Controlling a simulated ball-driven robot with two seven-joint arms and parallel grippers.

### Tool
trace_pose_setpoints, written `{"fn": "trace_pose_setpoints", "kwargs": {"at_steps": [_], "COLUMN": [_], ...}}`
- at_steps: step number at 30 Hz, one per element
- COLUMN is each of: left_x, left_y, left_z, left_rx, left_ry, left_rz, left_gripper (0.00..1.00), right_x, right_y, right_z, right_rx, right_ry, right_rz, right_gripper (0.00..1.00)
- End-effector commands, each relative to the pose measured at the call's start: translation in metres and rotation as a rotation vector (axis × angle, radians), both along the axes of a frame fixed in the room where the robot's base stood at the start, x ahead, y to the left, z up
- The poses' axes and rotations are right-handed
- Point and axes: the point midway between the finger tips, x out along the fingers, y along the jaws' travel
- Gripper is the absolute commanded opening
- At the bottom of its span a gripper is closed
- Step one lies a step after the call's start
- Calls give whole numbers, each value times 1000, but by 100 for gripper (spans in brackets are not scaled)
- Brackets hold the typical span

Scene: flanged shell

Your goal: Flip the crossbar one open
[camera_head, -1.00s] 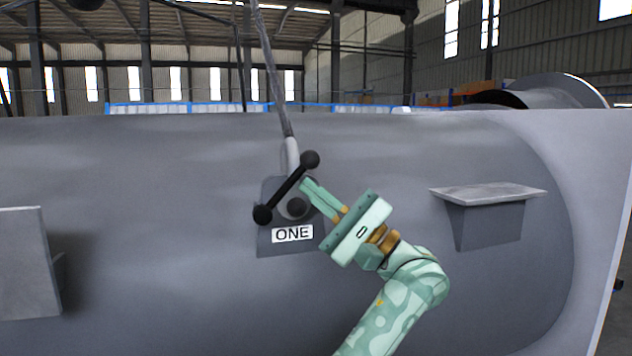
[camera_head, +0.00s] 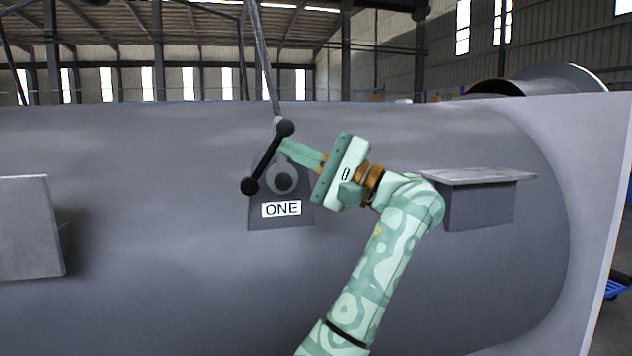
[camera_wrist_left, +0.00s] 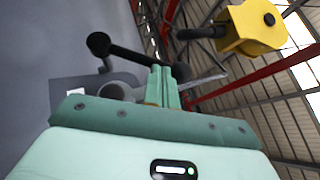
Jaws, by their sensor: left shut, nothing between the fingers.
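The crossbar (camera_head: 266,158) is a black bar with a ball at each end, on a grey mount (camera_head: 280,215) with a white ONE label (camera_head: 281,208). It leans, with its upper ball to the right and its lower ball to the left. My left gripper (camera_head: 286,147) is shut and empty, its fingertips just below the upper ball at the bar's right side. I cannot tell if they touch. In the left wrist view, the crossbar (camera_wrist_left: 125,52) runs behind the closed fingers (camera_wrist_left: 166,75). My right gripper is not in view.
The mount is on a large grey shell (camera_head: 150,250). A grey bracket (camera_head: 480,195) juts out right of it, behind my arm, and a grey plate (camera_head: 28,228) stands at the left. A rod (camera_head: 262,60) rises above the crossbar. A yellow hoist block (camera_wrist_left: 255,27) shows overhead in the left wrist view.

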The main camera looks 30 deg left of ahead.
Motion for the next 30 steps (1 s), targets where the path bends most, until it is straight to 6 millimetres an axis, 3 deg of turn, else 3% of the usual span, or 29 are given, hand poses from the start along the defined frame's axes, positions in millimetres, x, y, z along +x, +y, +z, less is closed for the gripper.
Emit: {"fn": "trace_pose_setpoints", "kwargs": {"at_steps": [5, 13, 30], "left_x": [-7, -16, -24], "left_y": [6, 15, 21], "left_z": [10, 20, 26], "left_rx": [-100, -221, -219], "left_ry": [-115, -256, -256], "left_rz": [-1, -2, -1], "left_gripper": [0, 0, 0], "right_x": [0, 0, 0], "right_y": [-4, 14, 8], "right_z": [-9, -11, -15], "right_rx": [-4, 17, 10], "right_ry": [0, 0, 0], "right_rz": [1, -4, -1], "right_gripper": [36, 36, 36]}}
